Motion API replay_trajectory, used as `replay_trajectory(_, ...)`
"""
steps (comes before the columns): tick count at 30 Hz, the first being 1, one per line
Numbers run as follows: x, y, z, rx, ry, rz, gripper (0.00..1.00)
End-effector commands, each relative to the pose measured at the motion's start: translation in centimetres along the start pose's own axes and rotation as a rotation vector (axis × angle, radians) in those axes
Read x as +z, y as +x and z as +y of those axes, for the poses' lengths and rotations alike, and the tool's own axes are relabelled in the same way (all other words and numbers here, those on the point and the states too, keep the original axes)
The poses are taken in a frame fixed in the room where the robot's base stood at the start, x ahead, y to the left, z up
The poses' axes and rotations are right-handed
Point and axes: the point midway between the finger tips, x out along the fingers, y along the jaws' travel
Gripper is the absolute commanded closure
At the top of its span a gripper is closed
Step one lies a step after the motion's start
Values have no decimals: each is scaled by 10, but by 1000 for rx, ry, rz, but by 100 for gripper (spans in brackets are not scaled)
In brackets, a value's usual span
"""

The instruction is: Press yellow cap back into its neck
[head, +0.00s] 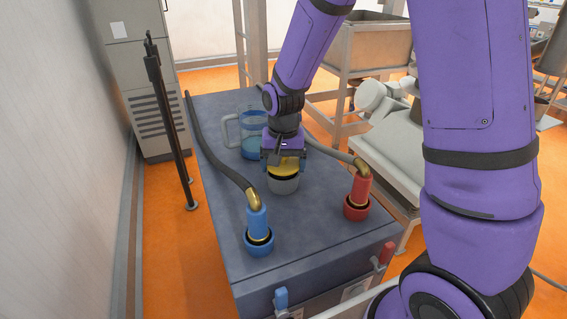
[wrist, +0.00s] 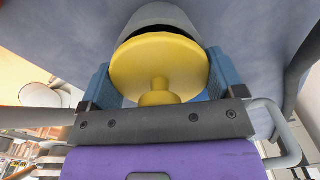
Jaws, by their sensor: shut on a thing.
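The yellow cap (head: 288,164) is held in my gripper (head: 285,160), right over the grey neck (head: 285,184) on the dark blue-grey cabinet top. In the wrist view the yellow cap (wrist: 160,68) is a round disc with a knob, between the blue fingers of my gripper (wrist: 162,82). The grey neck (wrist: 158,18) shows behind the disc, with a dark gap along its rim. I cannot tell whether the cap touches the neck. My gripper is shut on the cap and points down.
A blue-collared hose (head: 258,224) stands in a blue socket at the front left, and a red-collared hose (head: 358,190) in a red socket at the right. A clear jug with blue liquid (head: 250,136) stands just behind my gripper. The cabinet top (head: 315,235) is bare in front.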

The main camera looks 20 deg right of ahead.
Motion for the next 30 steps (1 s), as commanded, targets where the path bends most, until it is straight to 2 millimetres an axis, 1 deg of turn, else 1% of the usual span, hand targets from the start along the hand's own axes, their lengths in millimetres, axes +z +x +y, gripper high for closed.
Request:
replay_trajectory(1,4,7,2,7,0,-14,36)
replay_trajectory(8,5,9,2,8,0,-15,36)
replay_trajectory(22,6,22,2,6,1,-14,36)
replay_trajectory(30,6,23,1,5,1,-14,36)
